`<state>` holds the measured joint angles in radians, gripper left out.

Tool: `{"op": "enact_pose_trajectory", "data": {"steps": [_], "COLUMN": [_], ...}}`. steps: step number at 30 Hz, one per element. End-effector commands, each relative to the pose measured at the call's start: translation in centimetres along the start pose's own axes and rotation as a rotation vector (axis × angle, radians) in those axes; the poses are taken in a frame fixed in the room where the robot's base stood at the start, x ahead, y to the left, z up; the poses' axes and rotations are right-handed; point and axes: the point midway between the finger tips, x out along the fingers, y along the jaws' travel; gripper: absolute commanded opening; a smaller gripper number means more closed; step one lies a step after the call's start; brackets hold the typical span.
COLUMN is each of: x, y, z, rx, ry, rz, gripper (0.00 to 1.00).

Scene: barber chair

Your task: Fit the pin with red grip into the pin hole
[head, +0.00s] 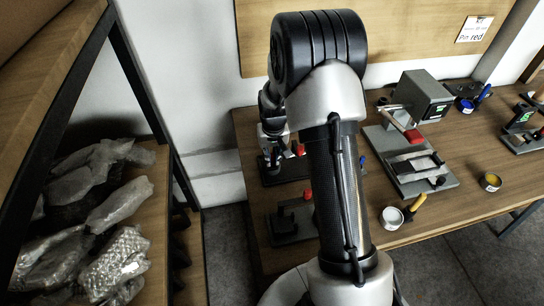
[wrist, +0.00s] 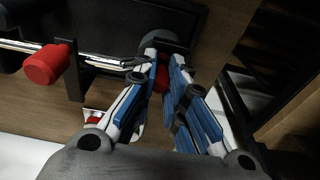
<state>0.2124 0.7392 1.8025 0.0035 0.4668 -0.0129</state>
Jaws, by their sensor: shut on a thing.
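My gripper (wrist: 168,68) is shut on the red grip (wrist: 161,79) of a pin; the fingers hide most of it. The grip is close to a black fixture (wrist: 135,20), next to a round dark part at the fingertips. I cannot make out the pin hole or tell whether the pin's tip is in it. In the head view my gripper (head: 274,140) is over a dark fixture (head: 284,172) at the bench's left end, partly behind my arm.
A second dark fixture (head: 292,224) with a red knob stands nearer on the wooden bench (head: 350,245). A grey machine with a red handle (head: 413,136) stands to the right. Tins and brushes lie around it. A shelf with wrapped bags (head: 120,205) stands at the left.

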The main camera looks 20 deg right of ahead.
Motion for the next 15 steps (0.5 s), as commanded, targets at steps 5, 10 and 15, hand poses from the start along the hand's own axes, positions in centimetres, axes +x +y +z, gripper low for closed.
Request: {"op": "enact_pose_trajectory", "data": {"steps": [5, 10, 15], "x": [1.09, 1.15, 1.17], "y": [0.00, 0.00, 0.01], "z": [0.86, 0.95, 0.97], "rx": [0.000, 0.000, 0.001], "ry": [-0.018, -0.020, -0.020], "rz": [0.000, 0.000, 0.000], "gripper": [0.17, 0.28, 0.32]}}
